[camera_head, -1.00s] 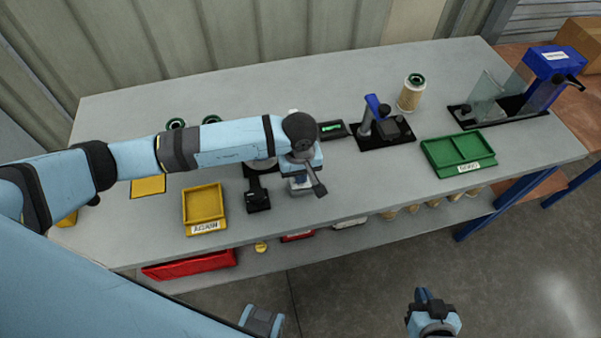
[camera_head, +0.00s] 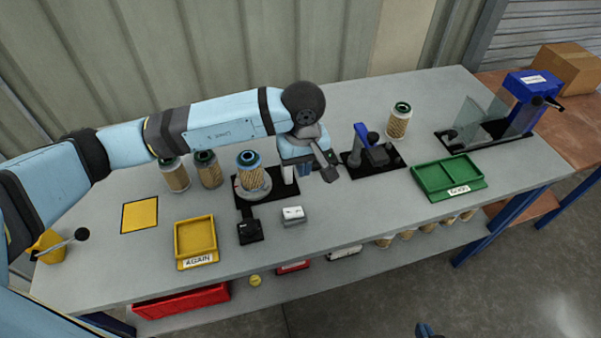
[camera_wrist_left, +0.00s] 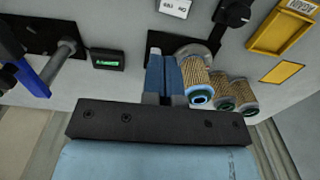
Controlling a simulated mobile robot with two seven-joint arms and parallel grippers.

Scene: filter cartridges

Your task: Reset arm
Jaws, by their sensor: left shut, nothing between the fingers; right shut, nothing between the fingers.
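My left gripper (camera_head: 327,168) is shut and empty above the back middle of the bench; its fingers show close together in the left wrist view (camera_wrist_left: 166,76). It is to the right of a filter cartridge (camera_head: 251,172) standing on a round stand. That cartridge shows beside the fingers in the left wrist view (camera_wrist_left: 196,78); I cannot tell from there whether they touch. Only the tip of my right gripper (camera_head: 425,330) shows at the bottom edge, in front of the bench. It holds nothing.
Two cartridges (camera_head: 208,170) stand left of the stand, another (camera_head: 398,122) at the back right.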

